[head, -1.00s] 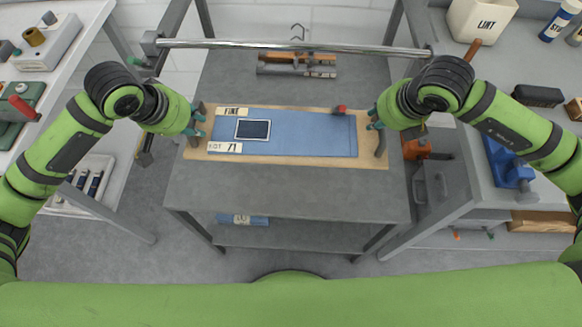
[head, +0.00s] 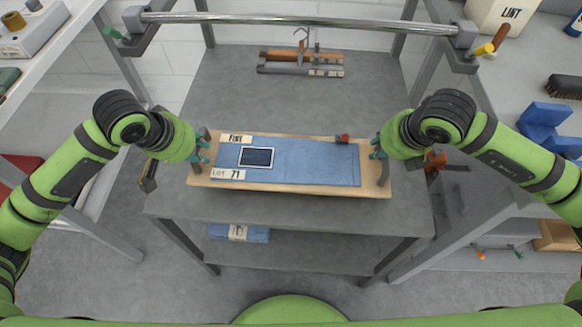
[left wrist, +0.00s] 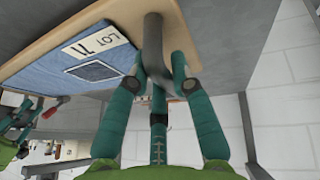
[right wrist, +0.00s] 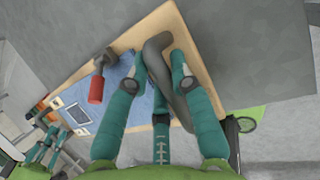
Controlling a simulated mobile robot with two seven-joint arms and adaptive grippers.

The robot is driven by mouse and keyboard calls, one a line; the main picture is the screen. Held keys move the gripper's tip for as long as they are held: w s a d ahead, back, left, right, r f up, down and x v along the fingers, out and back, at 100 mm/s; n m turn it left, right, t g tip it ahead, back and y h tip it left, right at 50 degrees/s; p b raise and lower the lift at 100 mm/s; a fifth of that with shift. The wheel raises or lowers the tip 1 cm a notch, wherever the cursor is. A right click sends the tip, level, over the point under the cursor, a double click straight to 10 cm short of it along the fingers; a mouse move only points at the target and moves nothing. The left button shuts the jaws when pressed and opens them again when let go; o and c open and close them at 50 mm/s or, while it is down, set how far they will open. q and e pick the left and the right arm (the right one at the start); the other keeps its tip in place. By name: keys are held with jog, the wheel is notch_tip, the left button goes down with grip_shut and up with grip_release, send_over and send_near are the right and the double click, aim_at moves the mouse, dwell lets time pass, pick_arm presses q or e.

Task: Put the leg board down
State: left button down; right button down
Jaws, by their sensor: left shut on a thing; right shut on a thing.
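The leg board (head: 290,188) is a pale wooden board with a blue cloth (head: 310,165) spread flat on it. My left gripper (head: 203,150) is shut on the grey handle (left wrist: 153,35) at the board's left end. My right gripper (head: 380,150) is shut on the grey handle (right wrist: 158,48) at its right end. The board looks level over the grey table (head: 215,210). I cannot tell whether its underside touches the top.
A metal rail (head: 300,20) spans the table's back. A rack with orange and grey bars (head: 300,68) stands behind the board, with bare tabletop between. A folded blue cloth (head: 240,233) lies on the lower shelf. Benches flank the table; the right one holds blue blocks (head: 545,125).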

aim_at(204, 168)
pick_arm(q)
jog(key=shift+f, duration=0.1)
pick_arm(e)
jog(key=shift+f, duration=0.1)
